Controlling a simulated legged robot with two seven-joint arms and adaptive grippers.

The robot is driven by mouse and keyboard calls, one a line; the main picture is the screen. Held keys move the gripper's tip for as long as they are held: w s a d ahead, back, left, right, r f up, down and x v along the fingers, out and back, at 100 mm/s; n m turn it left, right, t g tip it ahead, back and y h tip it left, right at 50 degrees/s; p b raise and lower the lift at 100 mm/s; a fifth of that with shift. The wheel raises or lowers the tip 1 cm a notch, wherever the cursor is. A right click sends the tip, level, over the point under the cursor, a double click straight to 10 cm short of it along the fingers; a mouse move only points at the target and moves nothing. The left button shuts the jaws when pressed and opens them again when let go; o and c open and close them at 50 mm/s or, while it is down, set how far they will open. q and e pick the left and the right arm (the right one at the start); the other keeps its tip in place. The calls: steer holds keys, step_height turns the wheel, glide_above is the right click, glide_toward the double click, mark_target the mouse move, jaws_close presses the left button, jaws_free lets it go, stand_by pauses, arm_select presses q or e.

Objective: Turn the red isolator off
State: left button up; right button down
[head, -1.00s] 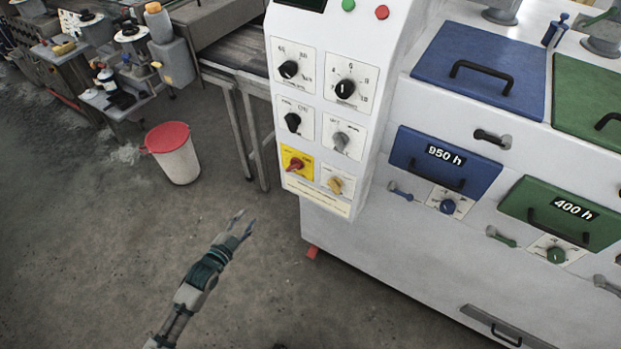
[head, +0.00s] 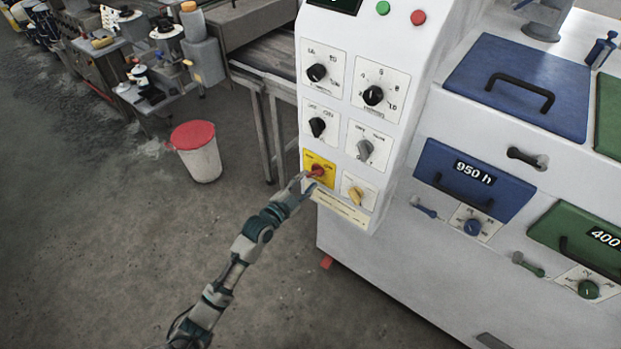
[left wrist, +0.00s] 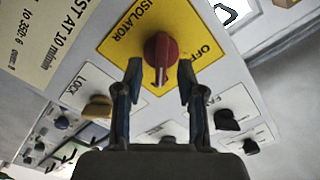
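The red isolator (head: 316,171) is a rotary knob on a yellow plate, low on the left of the white control panel (head: 330,209). In the left wrist view the red knob (left wrist: 160,50) shows close up, with ISOLATOR and OFF printed on the yellow plate around it. Its narrow grip points down the picture, between my fingertips; OFF is to its right. My left gripper (head: 304,183) is right at the knob. In the left wrist view its two fingers (left wrist: 160,78) stand apart, one on each side of the knob, with gaps visible. My right gripper is not in view.
A yellow LOCK knob (head: 355,196) sits just right of the isolator, and a black selector (head: 317,127) is above it. A grey selector (head: 365,150) is to the upper right. A red-lidded bin (head: 197,150) stands on the floor at left.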

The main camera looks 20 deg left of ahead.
arm_select(q)
steer(key=shift+w+d, duration=0.25)
steer(key=shift+w, duration=0.35)
steer(key=shift+w+d, duration=0.15)
steer(key=shift+w, duration=0.35)
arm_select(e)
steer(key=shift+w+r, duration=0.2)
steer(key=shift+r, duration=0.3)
arm_select(q)
steer(key=c, duration=0.7)
jaws_close()
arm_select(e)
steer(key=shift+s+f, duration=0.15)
